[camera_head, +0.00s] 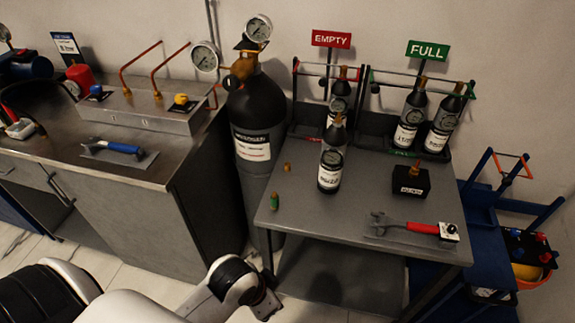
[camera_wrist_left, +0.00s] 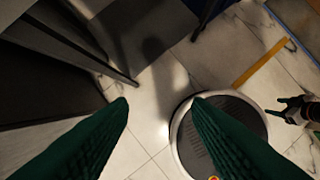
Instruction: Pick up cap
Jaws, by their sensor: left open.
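A small brass piece (camera_head: 287,167) and a small green piece with a brass top (camera_head: 274,202) stand apart near the left edge of the grey table (camera_head: 345,222); which of them is the cap, I cannot tell for sure. My left arm reaches in low in the head view, in front of the table's left side, and its fingers are not clear there. In the left wrist view my left gripper (camera_wrist_left: 160,104) is open, with two dark green fingers apart and nothing between them, above the tiled floor. A dark pronged shape at that view's right edge looks like my right gripper (camera_wrist_left: 290,108).
A dark bottle (camera_head: 331,170) stands mid-table, with a black block (camera_head: 410,182) and a red-handled wrench (camera_head: 408,226) to its right. Racks under EMPTY and FULL signs hold bottles behind. A tall black cylinder (camera_head: 258,125) stands between table and steel bench (camera_head: 135,170).

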